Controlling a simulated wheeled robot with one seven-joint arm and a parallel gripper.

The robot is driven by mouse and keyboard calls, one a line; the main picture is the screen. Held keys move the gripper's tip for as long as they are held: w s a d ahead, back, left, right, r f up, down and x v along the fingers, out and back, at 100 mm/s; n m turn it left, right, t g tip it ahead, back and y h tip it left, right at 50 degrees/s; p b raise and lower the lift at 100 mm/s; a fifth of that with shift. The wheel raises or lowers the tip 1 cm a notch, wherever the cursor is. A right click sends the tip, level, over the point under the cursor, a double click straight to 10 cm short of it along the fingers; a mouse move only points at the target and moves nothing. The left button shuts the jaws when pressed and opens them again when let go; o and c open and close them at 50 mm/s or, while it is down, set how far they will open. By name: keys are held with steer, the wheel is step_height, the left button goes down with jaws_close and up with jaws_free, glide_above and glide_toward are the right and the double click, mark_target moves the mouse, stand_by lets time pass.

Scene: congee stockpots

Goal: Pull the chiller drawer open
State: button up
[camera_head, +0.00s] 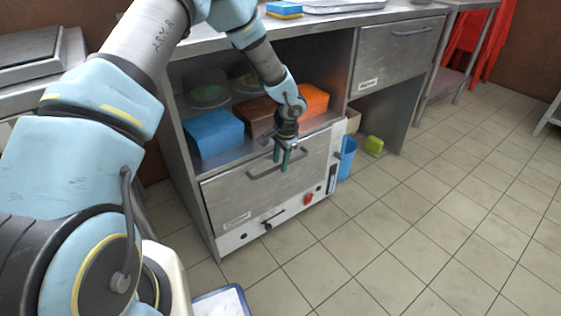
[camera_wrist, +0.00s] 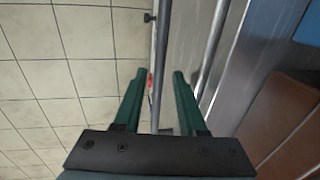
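A steel drawer front (camera_head: 240,192) with a bar handle (camera_head: 262,175) sits low in the counter in the head view; it looks closed. I cannot read its label, so I cannot confirm that it is the chiller drawer. My gripper (camera_head: 283,163) points down at this handle, close to it. In the wrist view my gripper (camera_wrist: 157,74) has two green fingers apart with nothing held between them. The handle bar (camera_wrist: 213,45) passes to the right of the right finger there, outside the gap. I cannot tell whether they touch.
Blue (camera_head: 213,133), brown and orange (camera_head: 314,99) boxes stand on the shelf above the drawer. Another steel drawer (camera_head: 395,52) is at upper right. A knob (camera_head: 267,226) and red switch (camera_head: 308,199) sit below.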

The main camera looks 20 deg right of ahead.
jaws_close()
stand_by(1.2)
